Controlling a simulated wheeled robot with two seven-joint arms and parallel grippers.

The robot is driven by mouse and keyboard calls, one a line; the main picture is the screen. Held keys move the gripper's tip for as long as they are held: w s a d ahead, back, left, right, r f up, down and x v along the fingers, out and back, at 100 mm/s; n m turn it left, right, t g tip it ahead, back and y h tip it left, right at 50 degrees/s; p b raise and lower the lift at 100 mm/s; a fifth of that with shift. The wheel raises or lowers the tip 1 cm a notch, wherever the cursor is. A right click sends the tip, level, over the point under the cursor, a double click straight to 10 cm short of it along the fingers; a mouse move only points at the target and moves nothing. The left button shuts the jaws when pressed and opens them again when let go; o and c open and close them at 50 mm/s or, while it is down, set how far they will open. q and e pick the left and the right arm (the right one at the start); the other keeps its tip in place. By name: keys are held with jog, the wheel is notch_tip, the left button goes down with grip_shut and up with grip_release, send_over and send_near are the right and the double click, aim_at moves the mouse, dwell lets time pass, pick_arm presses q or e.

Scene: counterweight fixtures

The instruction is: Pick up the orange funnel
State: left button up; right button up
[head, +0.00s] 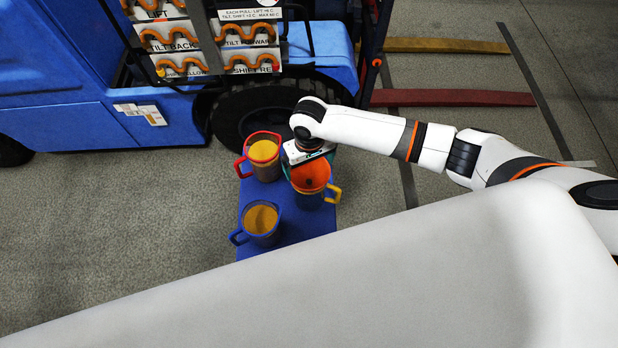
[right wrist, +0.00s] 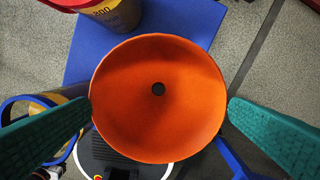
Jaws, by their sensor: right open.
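The orange funnel (head: 310,175) shows wide end up at the top of a jug with a yellow handle (head: 334,194). In the right wrist view the funnel (right wrist: 158,70) fills the middle, with its dark hole near the centre. My right gripper (head: 308,153) is above the funnel and partly hides it. Its green fingers (right wrist: 159,106) are open, one on each side of the funnel's rim. The left fingertip looks very close to the rim; I cannot tell whether it touches. My left gripper is not in view.
A red-rimmed jug (head: 263,152) and a blue-rimmed jug (head: 261,220), both with yellowish contents, stand beside it on a blue board (head: 310,226). A blue forklift truck (head: 150,118) with labelled levers is behind. My white arm comes in from the right. Grey floor is clear at the left.

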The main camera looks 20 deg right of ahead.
aim_at(309, 182)
notch_tip(309, 182, down, 5)
jog(key=shift+s+a+f+b, duration=0.1)
jog(key=shift+b, duration=0.25)
jog(key=shift+c, duration=0.2)
jog(key=c, duration=0.6)
